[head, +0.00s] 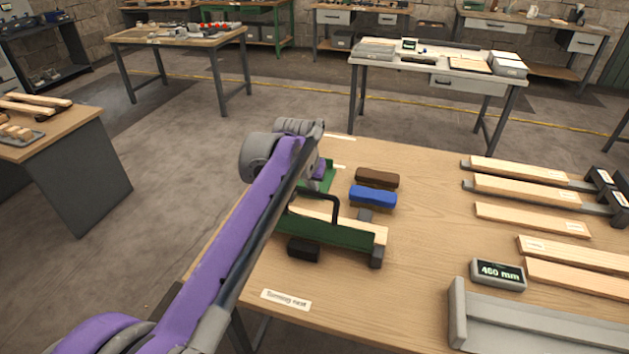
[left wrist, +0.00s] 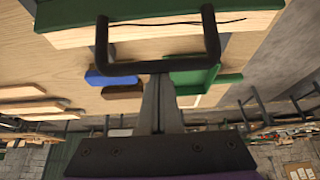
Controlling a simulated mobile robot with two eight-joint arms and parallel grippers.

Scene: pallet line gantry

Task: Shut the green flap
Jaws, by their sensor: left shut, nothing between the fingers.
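The green flap (head: 325,235) is a long narrow plate at the left of the wooden table, with a black arched handle (head: 335,208). A pale wooden board (head: 365,229) lies along it. Another green part (head: 327,177) shows behind, partly hidden by my left arm. In the left wrist view the green plate (left wrist: 150,12) runs along the top and the handle (left wrist: 101,45) hangs in front. My left gripper (left wrist: 159,82) is shut and empty, its fingertips close to the handle bar; I cannot tell whether they touch. My arm hides the fingertips in the head view.
A blue block (head: 373,196) and a brown block (head: 377,178) lie just right of the flap. Wooden strips (head: 530,219), a 460 mm display (head: 497,274) and a grey tray (head: 540,318) occupy the right side. The table's middle is clear.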

